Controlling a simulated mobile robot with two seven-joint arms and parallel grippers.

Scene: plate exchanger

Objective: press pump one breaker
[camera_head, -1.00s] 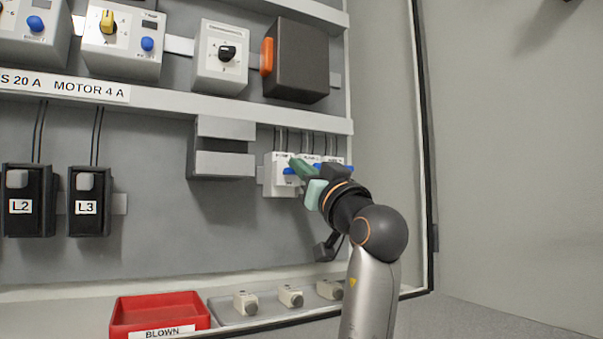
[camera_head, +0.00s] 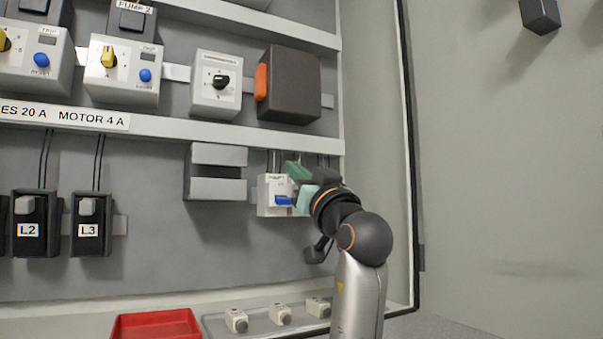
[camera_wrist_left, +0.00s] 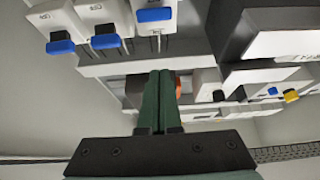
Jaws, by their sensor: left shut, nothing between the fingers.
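The leftmost white breaker (camera_head: 265,196) hangs on the rail in the head view, its label too blurred to read surely. Its blue lever (camera_head: 283,200) sits low on its front and is in clear sight. My left gripper (camera_head: 292,170), with green fingers shut and empty, is in front of the breaker's upper part, above the lever. I cannot tell whether it touches. In the wrist view its fingers (camera_wrist_left: 160,76) point toward the grey trunking, and the same breaker's lever (camera_wrist_left: 153,14) shows farther from the wired end than its two neighbours' levers. The neighbours are mostly hidden in the head view.
Grey trunking (camera_head: 230,131) runs just above the breakers. A grey block (camera_head: 217,188) stands close on their left. The cabinet's side wall (camera_head: 372,110) is to the right. A red tray (camera_head: 155,325) and several small white parts lie below.

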